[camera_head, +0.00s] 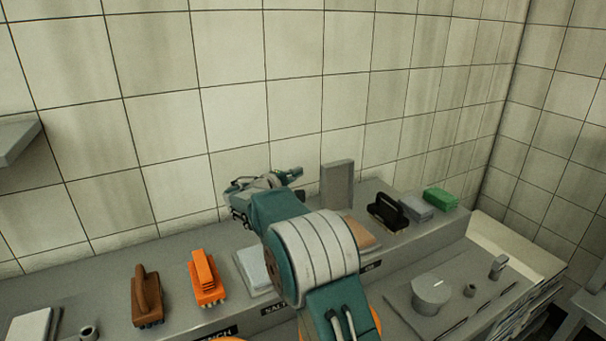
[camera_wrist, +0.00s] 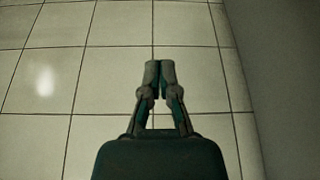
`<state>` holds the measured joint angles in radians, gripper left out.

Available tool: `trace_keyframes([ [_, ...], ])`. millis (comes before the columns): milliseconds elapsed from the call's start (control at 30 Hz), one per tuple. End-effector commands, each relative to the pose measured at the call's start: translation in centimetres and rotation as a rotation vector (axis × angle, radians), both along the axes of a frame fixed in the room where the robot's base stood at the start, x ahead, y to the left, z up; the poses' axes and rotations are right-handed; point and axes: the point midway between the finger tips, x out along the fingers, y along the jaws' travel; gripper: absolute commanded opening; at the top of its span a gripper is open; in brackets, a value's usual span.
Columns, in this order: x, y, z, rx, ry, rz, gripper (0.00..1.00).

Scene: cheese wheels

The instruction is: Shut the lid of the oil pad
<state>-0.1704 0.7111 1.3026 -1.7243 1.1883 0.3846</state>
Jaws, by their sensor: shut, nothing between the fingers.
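The oil pad's lid (camera_head: 337,185) is a grey slab standing upright at the back of the counter. The tan pad (camera_head: 362,233) lies in front of it, above a dark label, partly hidden by my arm. My gripper (camera_head: 298,174) is left of the lid, near its upper part, with a small gap between them in the head view. In the wrist view my gripper (camera_wrist: 160,72) is shut and empty, fingertips together, against white tiles. A plain dark grey surface fills the right edge of that view; I cannot tell whether it is the lid.
A white pad (camera_head: 254,268) lies left of my arm. Orange (camera_head: 206,279) and brown (camera_head: 147,297) brushes stand farther left. A black brush (camera_head: 387,212), a grey block (camera_head: 416,206) and a green block (camera_head: 440,198) stand to the right. The tiled wall is close behind.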

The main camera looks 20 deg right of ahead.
Motion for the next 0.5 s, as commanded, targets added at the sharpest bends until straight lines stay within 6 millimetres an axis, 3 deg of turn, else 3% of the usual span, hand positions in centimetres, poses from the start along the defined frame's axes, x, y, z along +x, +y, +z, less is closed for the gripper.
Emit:
trace_keyframes([
  [200, 2.1, -3.2, -0.3, 0.0, 0.001, -0.003, 0.0],
  [500, 4.1, -6.4, -0.4, 0.001, 0.002, -0.002, 0.0],
])
